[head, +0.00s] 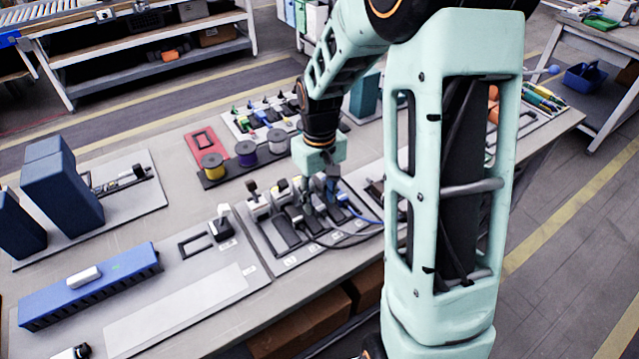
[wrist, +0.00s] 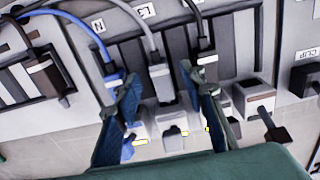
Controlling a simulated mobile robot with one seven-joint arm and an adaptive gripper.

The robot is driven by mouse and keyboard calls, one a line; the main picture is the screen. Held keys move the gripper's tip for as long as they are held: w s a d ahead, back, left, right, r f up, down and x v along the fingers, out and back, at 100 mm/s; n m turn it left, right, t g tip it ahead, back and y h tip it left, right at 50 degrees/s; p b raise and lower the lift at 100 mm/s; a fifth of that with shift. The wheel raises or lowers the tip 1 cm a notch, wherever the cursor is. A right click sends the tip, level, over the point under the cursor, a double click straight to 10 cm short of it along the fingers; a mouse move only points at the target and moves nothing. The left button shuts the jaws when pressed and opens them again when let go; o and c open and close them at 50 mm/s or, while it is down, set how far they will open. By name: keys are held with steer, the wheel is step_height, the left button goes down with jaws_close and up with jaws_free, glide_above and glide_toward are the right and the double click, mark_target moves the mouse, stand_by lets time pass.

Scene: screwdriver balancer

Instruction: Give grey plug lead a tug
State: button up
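The grey plug (wrist: 162,82) sits in a socket row in the wrist view, with its grey lead (wrist: 143,22) curving up and away. My gripper (wrist: 158,82) is open, with one finger on each side of the grey plug and visible gaps between. A blue plug (wrist: 113,78) with a blue lead (wrist: 82,24) is just left, close to the left finger. A dark-leaded plug (wrist: 206,56) is just right, close to the right finger. In the head view my gripper (head: 322,195) is low over the socket board (head: 262,246), hiding the grey plug.
Another dark-leaded plug (wrist: 46,72) stands at the left in the wrist view. A black clip block (wrist: 305,78) is at the right. In the head view, several spools (head: 246,153) stand behind the board, and a blue rail (head: 92,286) lies at left.

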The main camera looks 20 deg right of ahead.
steer(key=shift+f, duration=1.05)
jaws_close()
steer(key=shift+s+d, duration=0.1)
steer(key=shift+s, duration=0.1)
steer(key=shift+w, duration=0.15)
stand_by(0.8)
jaws_free()
steer(key=shift+w, duration=0.1)
